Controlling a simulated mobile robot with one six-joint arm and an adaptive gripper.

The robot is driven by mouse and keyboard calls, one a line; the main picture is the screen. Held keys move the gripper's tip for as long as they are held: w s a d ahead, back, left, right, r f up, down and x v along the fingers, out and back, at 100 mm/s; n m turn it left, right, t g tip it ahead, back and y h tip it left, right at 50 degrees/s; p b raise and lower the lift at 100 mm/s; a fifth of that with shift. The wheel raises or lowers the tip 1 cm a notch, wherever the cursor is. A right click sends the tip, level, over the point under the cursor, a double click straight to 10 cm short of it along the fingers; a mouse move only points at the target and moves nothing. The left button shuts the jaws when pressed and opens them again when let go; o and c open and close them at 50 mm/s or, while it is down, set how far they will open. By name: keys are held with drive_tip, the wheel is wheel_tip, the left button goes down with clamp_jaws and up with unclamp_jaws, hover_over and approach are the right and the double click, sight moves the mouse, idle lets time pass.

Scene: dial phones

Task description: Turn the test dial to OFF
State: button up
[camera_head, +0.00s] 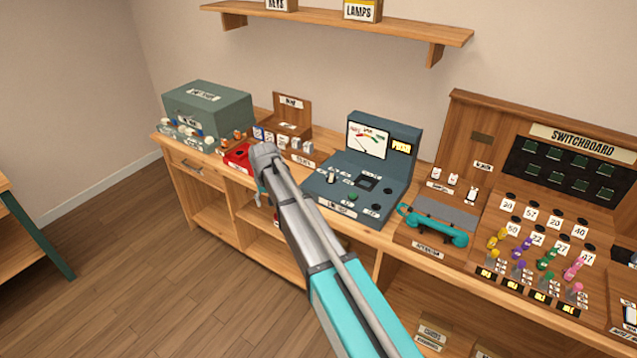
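The grey-green test console (322,190) stands on the bench in the middle of the head view, with a meter (368,140) on its upright back and a lit yellow sign beside it. A small knob with a pale top (332,177), which looks like the test dial, sits at the left of its sloping panel. The dial's labels are too small to read, so its setting cannot be told. My arm reaches up from the bottom, its end left of the console near the bench's front edge. My gripper (262,192) is mostly hidden behind the arm; its fingers are not clear.
A red tray (238,157) and a wooden box (290,118) stand left of the console, with a green case (207,108) farther left. A teal handset (433,225) and the switchboard (560,185) stand to the right. A shelf (340,24) hangs above.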

drive_tip(key=s+d+m+g, duration=0.1)
drive_tip(key=s+d+m, duration=0.2)
drive_tip(key=s+d, duration=2.2)
drive_tip(key=shift+s, duration=0.4)
drive_tip(key=shift+d+f, duration=0.1)
